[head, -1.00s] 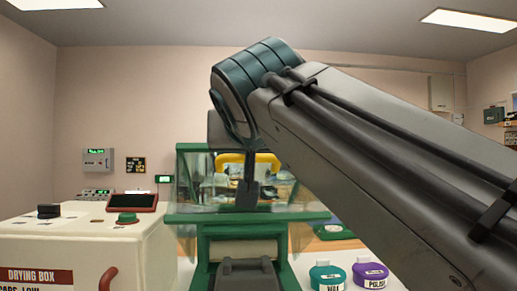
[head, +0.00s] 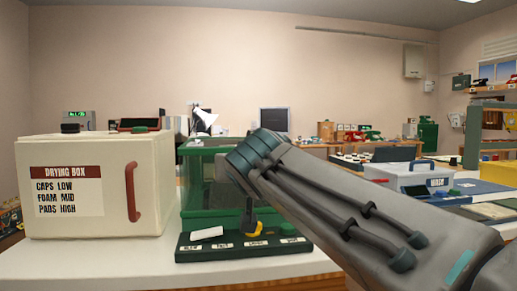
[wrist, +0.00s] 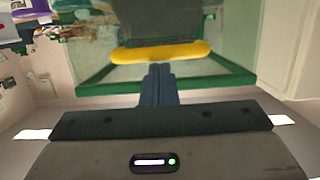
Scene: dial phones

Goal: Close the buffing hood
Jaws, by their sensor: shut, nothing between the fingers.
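The buffing hood (head: 207,185) is a green-framed, see-through cover on the bench, right of the drying box. Its yellow bar handle (wrist: 160,52) lies across the frame in the wrist view. A bit of yellow also shows beside my gripper (head: 248,228) in the head view. My gripper's shut, dark fingers (wrist: 158,70) meet the handle's edge in the wrist view, with nothing between them. I cannot tell whether they touch it. My arm hides the hood's right part, so how far down the hood sits is unclear.
A cream drying box (head: 95,190) with a red handle stands close on the left. A dark green strip (head: 225,249) with labelled controls lies in front of the hood. A white and blue bin (head: 412,177) stands to the right. The front left bench top is clear.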

